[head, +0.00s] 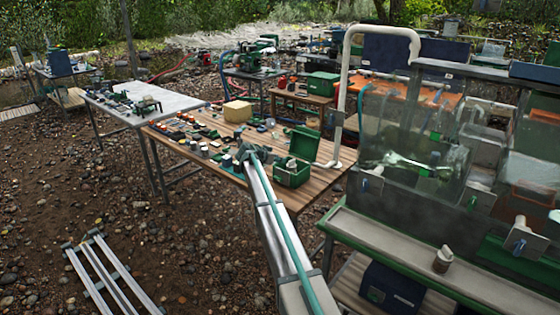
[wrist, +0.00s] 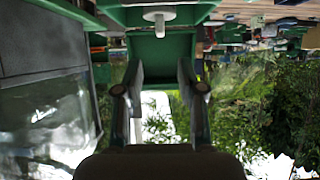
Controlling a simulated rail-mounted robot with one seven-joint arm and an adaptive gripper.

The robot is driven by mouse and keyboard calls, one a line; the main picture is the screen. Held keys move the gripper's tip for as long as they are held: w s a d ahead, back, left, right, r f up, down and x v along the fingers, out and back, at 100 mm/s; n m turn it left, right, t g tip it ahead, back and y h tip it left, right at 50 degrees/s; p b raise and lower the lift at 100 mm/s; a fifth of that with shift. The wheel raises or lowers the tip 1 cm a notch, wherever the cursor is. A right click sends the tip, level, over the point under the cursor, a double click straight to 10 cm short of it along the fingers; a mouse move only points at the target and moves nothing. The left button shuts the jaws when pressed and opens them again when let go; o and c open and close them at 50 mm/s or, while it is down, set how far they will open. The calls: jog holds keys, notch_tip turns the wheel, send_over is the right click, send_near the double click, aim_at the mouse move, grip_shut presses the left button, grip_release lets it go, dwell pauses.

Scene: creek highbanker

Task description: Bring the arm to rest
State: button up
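In the wrist view, my gripper (wrist: 161,92) shows its two fingers well apart, with nothing held between them. The wrist picture is upside down, with foliage at the bottom and a tabletop at the top. In the head view, the gripper's fingers cannot be made out clearly.
A wooden table (head: 213,170) carries many small items, a tan block (head: 237,111) and an open green box (head: 292,177). A glass-sided tank (head: 398,150) stands at the right. A pale table (head: 123,112) stands left. Metal rails (head: 103,275) lie on the open gravel.

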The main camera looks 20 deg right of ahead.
dwell(0.3)
jog(key=s+a+f+n+g+y, duration=0.1)
jog(key=s+a+f+n+y, duration=0.3)
jog(key=s+f, duration=0.6)
jog(key=s+a+f+n+g+y, duration=0.15)
jog(key=s+a+f, duration=0.45)
jog(key=s, duration=0.9)
jog(key=s+a+f+n+g+y, duration=0.25)
jog(key=s+a+f, duration=0.25)
jog(key=s+f, duration=0.5)
jog(key=s+a+f+n+g+y, duration=0.15)
jog(key=s+a, duration=0.25)
jog(key=s, duration=0.7)
jog(key=s+a+f+n+y, duration=0.1)
jog(key=s+a+n, duration=0.25)
jog(key=s, duration=0.75)
jog(key=s+f+g, duration=0.2)
jog(key=s+f, duration=0.3)
jog(key=s, duration=0.4)
jog(key=s+f+g, duration=0.2)
jog(key=s+f, duration=0.4)
jog(key=s, duration=0.3)
jog(key=s+f+m+g, duration=0.1)
jog(key=s+f+g, duration=0.1)
jog(key=s+f, duration=0.4)
jog(key=s, duration=0.4)
jog(key=shift+a, duration=0.3)
jog(key=shift+g, duration=0.25)
